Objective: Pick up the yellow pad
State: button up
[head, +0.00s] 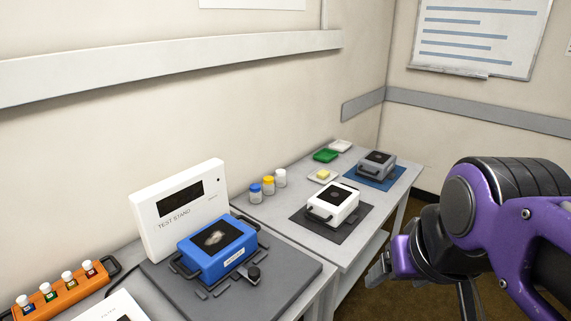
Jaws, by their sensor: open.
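The yellow pad (323,174) is a small pale yellow block. It lies on a small white dish (314,180) on the far grey table, near the wall. My purple arm comes in from the right. My gripper (380,270) is at its lower left end, past the table's right edge, well apart from the pad. Its jaws are open, though the arm hides part of them, and I see nothing held.
On the far table (283,218), a white device (333,202) on a dark mat stands in front of the pad. A grey device (376,164) is right, a green dish (326,155) behind, capped jars (268,186) left. A blue device (217,250) sits nearer.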

aim_at(322, 175)
jog(key=i+l+z, duration=0.2)
jog(key=l+z, duration=0.15)
jog(key=l, duration=0.25)
jog(key=i+l+z, duration=0.8)
jog(key=i+l+u, duration=0.2)
jog(key=i, duration=0.35)
jog(key=i+l+u, duration=0.1)
jog(key=i+u, duration=0.15)
jog(key=i, duration=0.3)
jog(key=i+u, duration=0.2)
jog(key=u, duration=0.2)
jog(key=i+u, duration=0.2)
jog(key=u, duration=0.15)
jog(key=i+u, duration=0.15)
jog(key=u, duration=0.25)
jog(key=i+u, duration=0.15)
jog(key=u, duration=0.25)
jog(key=i+u, duration=0.1)
jog(key=u, duration=0.3)
jog(key=i+u, duration=0.15)
jog(key=u, duration=0.25)
jog(key=j+u, duration=0.45)
jog(key=j, duration=0.2)
